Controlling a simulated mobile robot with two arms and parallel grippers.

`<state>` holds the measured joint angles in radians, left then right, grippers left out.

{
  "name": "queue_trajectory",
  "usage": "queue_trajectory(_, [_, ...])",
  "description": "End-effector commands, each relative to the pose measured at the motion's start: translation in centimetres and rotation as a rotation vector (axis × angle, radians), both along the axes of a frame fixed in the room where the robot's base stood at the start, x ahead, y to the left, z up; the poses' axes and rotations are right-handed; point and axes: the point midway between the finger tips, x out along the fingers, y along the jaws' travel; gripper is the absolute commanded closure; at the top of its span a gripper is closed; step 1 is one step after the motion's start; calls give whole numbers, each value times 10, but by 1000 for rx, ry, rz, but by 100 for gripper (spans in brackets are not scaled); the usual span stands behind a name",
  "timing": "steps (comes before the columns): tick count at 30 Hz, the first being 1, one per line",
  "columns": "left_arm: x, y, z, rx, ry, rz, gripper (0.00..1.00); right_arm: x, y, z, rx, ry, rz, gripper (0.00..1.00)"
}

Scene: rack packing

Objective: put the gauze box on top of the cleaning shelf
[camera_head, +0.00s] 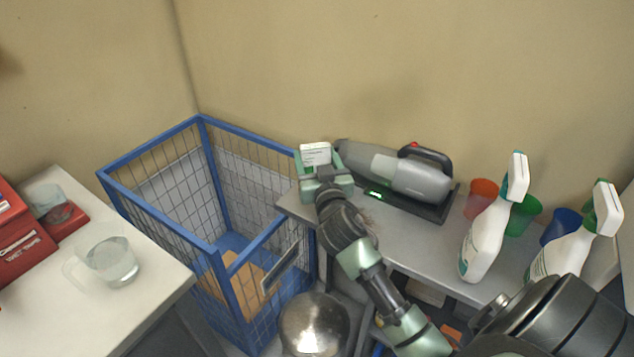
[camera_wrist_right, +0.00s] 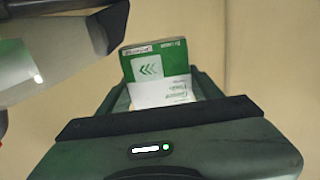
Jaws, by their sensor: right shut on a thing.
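The gauze box (camera_head: 315,153) is small, white and green. My right gripper (camera_head: 324,172) is shut on it at the left end of the grey cleaning shelf (camera_head: 408,253). In the right wrist view the gauze box (camera_wrist_right: 158,68) stands out between the two fingers of my right gripper (camera_wrist_right: 165,95), its green and white faces showing. The box's lower part is hidden by the gripper, and I cannot tell whether it touches the shelf top. My left gripper is not in view.
A grey handheld vacuum (camera_head: 400,172) lies on the shelf just right of the gripper. Spray bottles (camera_head: 487,235) and coloured cups (camera_head: 481,197) stand farther right. A blue mesh cage (camera_head: 152,158) is left of the shelf. A white table (camera_head: 150,300) holds a glass jug (camera_head: 110,262).

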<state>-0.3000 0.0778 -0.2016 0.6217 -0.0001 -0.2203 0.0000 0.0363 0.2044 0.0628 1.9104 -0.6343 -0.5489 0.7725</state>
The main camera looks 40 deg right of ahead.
Motion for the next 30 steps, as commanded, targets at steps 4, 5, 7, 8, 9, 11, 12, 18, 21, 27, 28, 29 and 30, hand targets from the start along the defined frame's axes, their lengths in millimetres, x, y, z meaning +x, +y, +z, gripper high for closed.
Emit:
queue_trajectory(4, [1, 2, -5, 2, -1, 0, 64, 0, 0, -25, 0, 1, 0, 73])
queue_trajectory(5, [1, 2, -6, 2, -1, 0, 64, 0, 0, -27, 1, 1, 0, 73])
queue_trajectory(7, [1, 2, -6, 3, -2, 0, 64, 0, 0, -31, 0, 0, -1, 73])
queue_trajectory(8, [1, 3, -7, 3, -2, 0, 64, 0, 0, -34, 1, 0, -1, 73])
queue_trajectory(9, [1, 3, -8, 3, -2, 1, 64, 0, 0, -39, 1, 1, 0, 73])
queue_trajectory(11, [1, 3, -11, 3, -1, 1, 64, 0, 0, -50, 2, 4, 0, 73])
queue_trajectory(12, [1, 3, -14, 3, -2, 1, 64, 0, 0, -57, 1, 2, -1, 73])
queue_trajectory(18, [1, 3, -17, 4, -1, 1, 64, 0, 0, -73, 1, 0, 1, 73])
queue_trajectory(21, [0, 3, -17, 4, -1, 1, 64, 0, 0, -73, 0, -1, 1, 73])
queue_trajectory(27, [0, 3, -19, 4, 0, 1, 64, 0, 0, -75, 1, -1, 1, 73])
queue_trajectory(28, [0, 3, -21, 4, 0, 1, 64, 0, 0, -76, 1, -1, 1, 73])
queue_trajectory(29, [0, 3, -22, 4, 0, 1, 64, 0, 0, -77, 1, -1, 1, 73])
queue_trajectory(30, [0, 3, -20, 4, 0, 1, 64, 0, 0, -75, 1, -1, 1, 24])
